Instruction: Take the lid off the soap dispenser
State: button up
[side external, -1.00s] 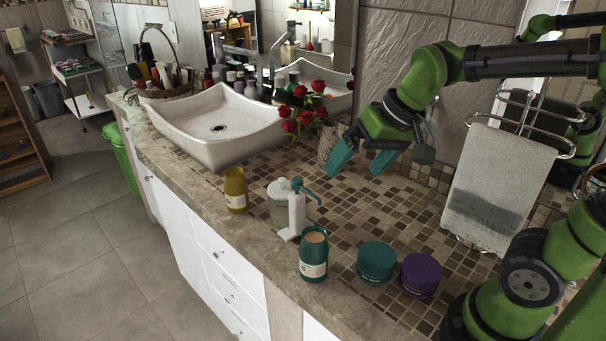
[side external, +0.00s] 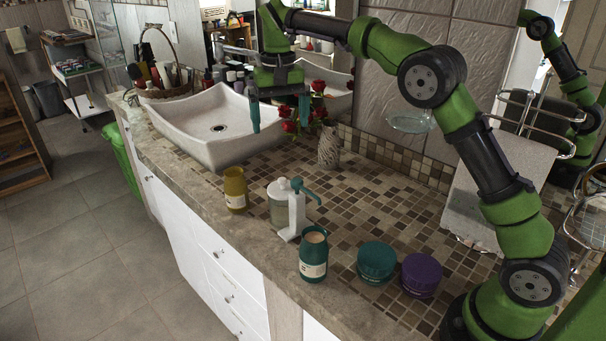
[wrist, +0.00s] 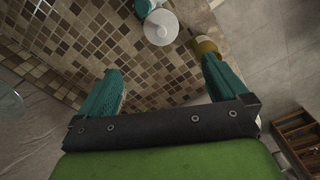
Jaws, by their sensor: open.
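The soap dispenser (side external: 279,209) appears to be the clear, squat jar with a white round lid (side external: 280,186), upright on the tiled counter near its front edge. The lid shows from above in the wrist view (wrist: 161,27). A white upright piece with a teal lever top (side external: 297,209) stands right beside it and partly hides it; I cannot tell whether they are joined. My gripper (side external: 280,127) is open and empty, pointing down, high above the counter beside the sink. In the wrist view the lid lies beyond my fingertips (wrist: 162,67), roughly midway between them.
An olive candle jar (side external: 235,189) stands left of the dispenser. A teal candle jar (side external: 313,256), a teal tub (side external: 376,262) and a purple tub (side external: 421,275) stand to its right. A vase (side external: 328,148) with red roses and the sink (side external: 217,128) are behind. The counter's right middle is clear.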

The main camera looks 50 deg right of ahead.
send_over(282, 179)
jog(key=f, duration=1)
jog(key=shift+w+d+f, duration=0.1)
jog(key=shift+d+f, duration=0.1)
jog(key=shift+f, duration=0.1)
notch_tip(282, 179, down, 6)
jog(key=shift+a+r, duration=0.15)
jog(key=c, duration=0.9)
jog(key=shift+r, duration=0.1)
jog(key=shift+c, duration=0.2)
